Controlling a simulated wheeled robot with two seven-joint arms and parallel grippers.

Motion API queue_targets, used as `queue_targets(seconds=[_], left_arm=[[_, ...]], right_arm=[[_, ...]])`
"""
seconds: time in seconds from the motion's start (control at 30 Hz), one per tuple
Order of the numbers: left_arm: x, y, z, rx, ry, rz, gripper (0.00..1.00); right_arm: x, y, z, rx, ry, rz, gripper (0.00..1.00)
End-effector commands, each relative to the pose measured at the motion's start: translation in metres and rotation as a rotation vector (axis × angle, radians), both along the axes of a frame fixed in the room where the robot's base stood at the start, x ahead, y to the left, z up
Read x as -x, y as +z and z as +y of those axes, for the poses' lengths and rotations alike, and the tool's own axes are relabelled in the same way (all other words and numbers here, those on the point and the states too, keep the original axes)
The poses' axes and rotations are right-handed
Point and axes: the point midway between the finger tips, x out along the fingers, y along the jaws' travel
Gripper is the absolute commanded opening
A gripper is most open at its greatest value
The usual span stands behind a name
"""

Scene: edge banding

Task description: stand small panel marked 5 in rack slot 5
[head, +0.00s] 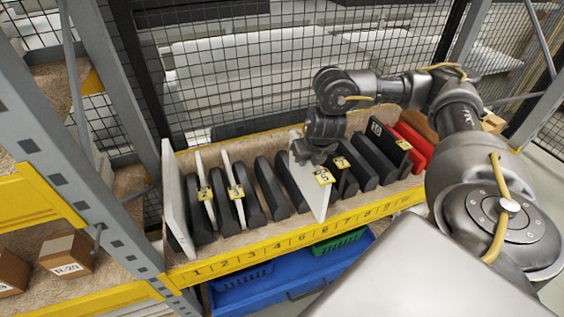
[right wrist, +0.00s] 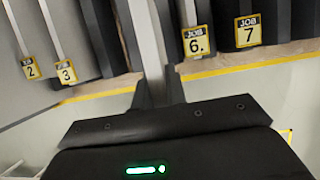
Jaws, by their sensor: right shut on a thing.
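My right gripper (head: 312,150) is shut on the upper part of a small white panel (head: 308,185) with a yellow tag that appears to read 5. The panel is upright, slightly tilted, among the dark rack dividers, its front lower corner near the yellow lip around the 5 and 6 marks. I cannot tell whether it rests on the rack floor. In the right wrist view the pale panel (right wrist: 148,40) runs up from the jaws, just left of the tag 6 (right wrist: 196,40). My left gripper is not in view.
The rack's numbered yellow strip (head: 290,241) runs along the front. Panels tagged 2 and 3 stand left; tagged 6 and 7 (right wrist: 248,31) and a red panel (head: 413,150) stand right. A large white panel (head: 177,200) is at the left end. Wire mesh closes the back.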

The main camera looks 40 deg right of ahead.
Motion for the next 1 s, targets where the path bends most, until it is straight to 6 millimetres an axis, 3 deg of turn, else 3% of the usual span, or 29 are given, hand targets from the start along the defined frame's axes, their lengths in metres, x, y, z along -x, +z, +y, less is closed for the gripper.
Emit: queue_targets(seconds=[0.23,0.5,0.7,1.0], left_arm=[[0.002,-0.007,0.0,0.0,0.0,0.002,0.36],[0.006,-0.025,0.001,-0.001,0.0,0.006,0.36],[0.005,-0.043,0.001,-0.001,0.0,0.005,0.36],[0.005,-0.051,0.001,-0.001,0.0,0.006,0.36]], right_arm=[[-0.016,-0.009,-0.002,-0.002,-0.004,0.0,0.0],[-0.082,-0.04,-0.011,-0.004,-0.006,0.002,0.0],[-0.115,-0.077,-0.016,-0.005,-0.005,0.001,0.0],[-0.134,-0.092,-0.02,-0.001,-0.001,-0.002,0.0]])
